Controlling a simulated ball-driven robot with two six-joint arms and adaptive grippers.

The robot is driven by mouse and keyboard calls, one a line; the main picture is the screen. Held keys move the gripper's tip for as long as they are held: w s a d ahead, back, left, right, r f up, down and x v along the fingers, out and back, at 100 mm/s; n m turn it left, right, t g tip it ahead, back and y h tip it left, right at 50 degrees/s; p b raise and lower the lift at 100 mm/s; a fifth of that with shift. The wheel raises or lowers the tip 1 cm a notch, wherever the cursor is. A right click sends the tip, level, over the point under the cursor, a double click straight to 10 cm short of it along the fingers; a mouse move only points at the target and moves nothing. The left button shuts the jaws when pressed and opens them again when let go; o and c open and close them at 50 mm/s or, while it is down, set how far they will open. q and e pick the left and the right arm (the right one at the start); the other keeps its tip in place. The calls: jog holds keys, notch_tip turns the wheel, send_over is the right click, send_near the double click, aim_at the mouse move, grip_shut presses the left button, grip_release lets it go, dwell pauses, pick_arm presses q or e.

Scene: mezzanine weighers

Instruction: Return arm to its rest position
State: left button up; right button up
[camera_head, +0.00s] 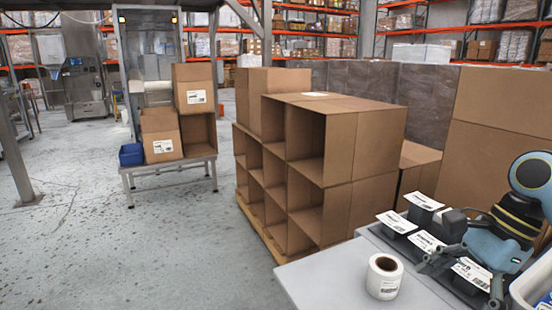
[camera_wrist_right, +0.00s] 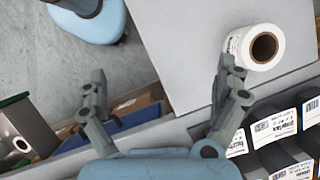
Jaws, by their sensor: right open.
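My right arm comes in from the right in the head view. Its gripper (camera_head: 460,282) hangs over the row of dark labelled packs (camera_head: 426,242) at the grey table's right side. In the right wrist view the gripper's fingers (camera_wrist_right: 163,80) are spread wide with nothing between them. A white label roll (camera_head: 385,277) stands on the table, left of the gripper and apart from it. The roll (camera_wrist_right: 255,46) also shows beyond the right finger in the right wrist view. My left gripper is in neither view.
The grey table (camera_head: 322,280) is bare left of the roll. A stack of open cardboard boxes (camera_head: 335,150) on a pallet stands behind it. A white-rimmed bin (camera_head: 526,288) sits at the right edge. A metal stand (camera_head: 170,170) holds cartons and a blue bin (camera_head: 131,154).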

jog(key=s+a+f+n+t+h, duration=0.25)
jog(key=s+f+n, duration=0.25)
jog(key=s+n, duration=0.5)
jog(key=s+r+n+t+h, duration=0.1)
jog(key=s+r+n+h, duration=0.2)
jog(key=s+n, duration=0.6)
notch_tip(320, 180, down, 32)
jog(key=s+d+g+b, duration=0.1)
jog(key=s+d+b, duration=0.15)
jog(key=b, duration=0.35)
pick_arm(q)
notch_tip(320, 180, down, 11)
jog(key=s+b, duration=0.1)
jog(key=b, duration=0.3)
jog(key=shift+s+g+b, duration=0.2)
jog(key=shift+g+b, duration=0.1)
jog(key=shift+b, duration=0.05)
pick_arm(e)
jog(key=s+d+f+g, duration=0.1)
jog(key=s+f, duration=1.6)
jog(key=f, duration=0.4)
jog(key=shift+s+d+m, duration=0.25)
jog(key=shift+m, duration=0.15)
